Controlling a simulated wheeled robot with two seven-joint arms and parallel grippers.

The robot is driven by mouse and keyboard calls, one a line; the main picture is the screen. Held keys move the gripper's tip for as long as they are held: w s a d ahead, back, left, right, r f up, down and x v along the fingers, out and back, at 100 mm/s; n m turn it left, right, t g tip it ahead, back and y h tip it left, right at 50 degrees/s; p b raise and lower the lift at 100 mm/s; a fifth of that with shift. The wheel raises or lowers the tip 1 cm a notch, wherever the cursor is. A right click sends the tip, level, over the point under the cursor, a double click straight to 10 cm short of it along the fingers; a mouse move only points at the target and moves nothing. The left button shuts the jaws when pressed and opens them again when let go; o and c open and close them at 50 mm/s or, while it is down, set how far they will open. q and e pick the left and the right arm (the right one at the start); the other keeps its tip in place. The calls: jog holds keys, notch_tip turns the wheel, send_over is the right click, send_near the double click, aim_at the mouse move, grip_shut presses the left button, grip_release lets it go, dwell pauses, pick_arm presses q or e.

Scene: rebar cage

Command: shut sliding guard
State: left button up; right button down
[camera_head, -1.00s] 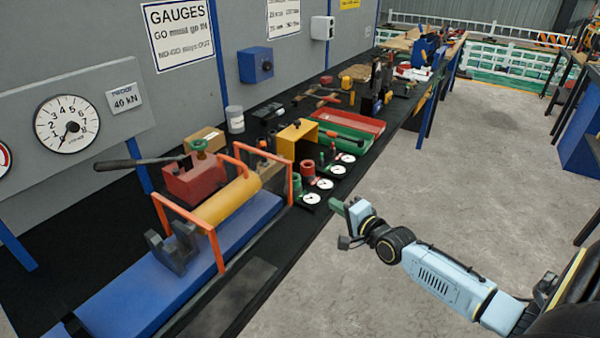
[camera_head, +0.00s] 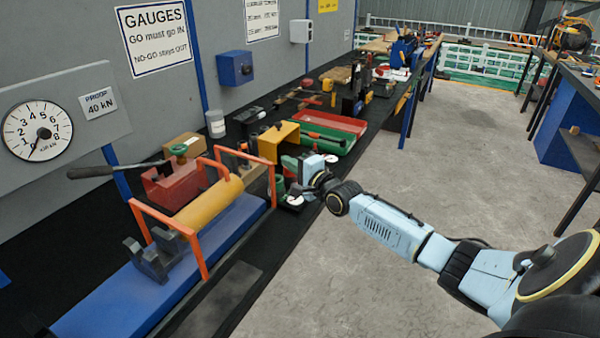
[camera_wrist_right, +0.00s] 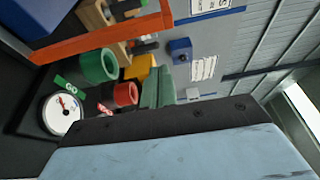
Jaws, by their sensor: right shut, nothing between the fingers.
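The sliding guard (camera_head: 232,152) is an orange tubular frame standing over a yellow cylinder (camera_head: 208,203) on a long blue bed (camera_head: 130,285). One of its hoops stands at each end of the cylinder. In the right wrist view an orange bar of the guard (camera_wrist_right: 105,38) crosses the top left. My right gripper (camera_head: 290,163) is shut and empty, just right of the guard's far hoop; contact cannot be told. Its green fingers also show in the right wrist view (camera_wrist_right: 158,88). My left gripper is out of view.
Green ring (camera_wrist_right: 97,66), red ring (camera_wrist_right: 120,95) and a dial gauge (camera_wrist_right: 62,113) sit close to my right gripper. A red block with a black lever (camera_head: 165,185) stands behind the cylinder. A yellow bracket (camera_head: 279,140) stands beyond. The floor right of the bench is clear.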

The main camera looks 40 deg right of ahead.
jog(key=a, duration=0.1)
jog(key=s+a+p, duration=0.1)
jog(key=a+p, duration=0.1)
jog(key=shift+s+a, duration=0.3)
jog(key=shift+a, duration=0.05)
